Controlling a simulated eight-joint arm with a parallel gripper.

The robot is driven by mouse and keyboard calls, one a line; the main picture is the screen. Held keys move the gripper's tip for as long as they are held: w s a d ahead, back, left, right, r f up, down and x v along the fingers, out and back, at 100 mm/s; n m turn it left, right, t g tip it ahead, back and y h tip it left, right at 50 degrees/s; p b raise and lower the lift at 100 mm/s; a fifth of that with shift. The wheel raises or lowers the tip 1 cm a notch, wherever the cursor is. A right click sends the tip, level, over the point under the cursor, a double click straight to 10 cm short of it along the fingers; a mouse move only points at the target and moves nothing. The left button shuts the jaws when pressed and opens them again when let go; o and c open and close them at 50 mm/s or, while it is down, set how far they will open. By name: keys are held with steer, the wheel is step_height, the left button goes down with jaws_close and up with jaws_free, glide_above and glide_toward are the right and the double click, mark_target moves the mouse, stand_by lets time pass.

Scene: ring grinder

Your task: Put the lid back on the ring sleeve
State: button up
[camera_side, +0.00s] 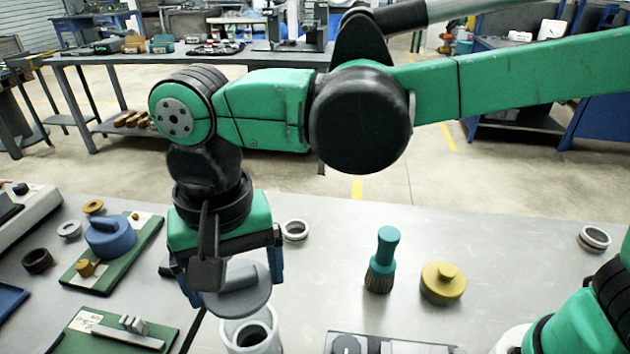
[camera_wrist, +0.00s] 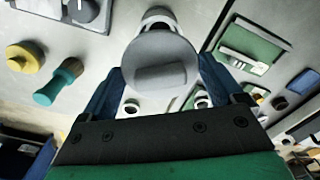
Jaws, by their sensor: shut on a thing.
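The lid (camera_side: 240,300) is a grey disc with a raised bar handle. My gripper (camera_side: 236,282) is shut on it, with a blue finger on either side of the handle. The ring sleeve (camera_side: 265,347) is a pale open cylinder at the bottom edge of the side view, with a dark opening. The lid is over the sleeve's upper left part in that view and hides part of its rim; whether they touch I cannot tell. In the wrist view the lid (camera_wrist: 160,62) fills the space between the fingers, and part of the sleeve (camera_wrist: 158,14) shows just beyond it.
A teal brush (camera_side: 384,262) and a yellow round part (camera_side: 443,282) stand to the right. A loose metal ring (camera_side: 295,231) lies behind the gripper. Green boards (camera_side: 88,283) with a blue lidded part (camera_side: 108,240) are at left. The table is clear between the ring and the brush.

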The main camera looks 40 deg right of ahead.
steer(key=shift+f, duration=2.65)
steer(key=shift+f, duration=0.2)
steer(key=o, duration=0.9)
steer(key=shift+o, duration=0.2)
steer(key=shift+r, duration=0.15)
steer(key=shift+r, duration=3.4)
